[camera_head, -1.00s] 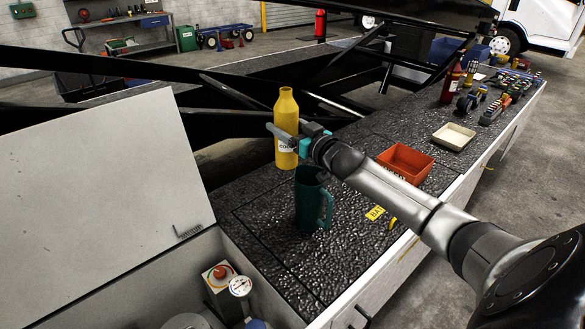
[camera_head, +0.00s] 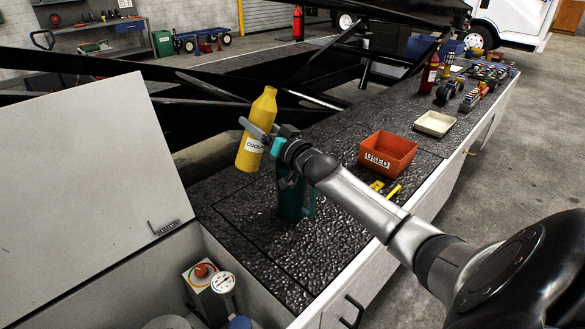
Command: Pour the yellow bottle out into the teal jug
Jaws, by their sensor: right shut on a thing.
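The yellow bottle (camera_head: 248,155) has a white label and is held in my right gripper (camera_head: 262,136), which is shut around its body. The bottle is tilted, its neck leaning to the right, and it looks lifted off the dark textured deck. The teal jug (camera_head: 292,196) stands upright on the deck, below and to the right of the bottle. The bottle's mouth is not over the jug. My left gripper is not in view.
An orange bin (camera_head: 388,153) marked USED and a cream tray (camera_head: 435,124) stand farther right on the deck (camera_head: 330,237). A red bottle (camera_head: 430,74) and several small items are beyond. An open white lid (camera_head: 85,190) rises at the left. Dark bars (camera_head: 120,68) run behind.

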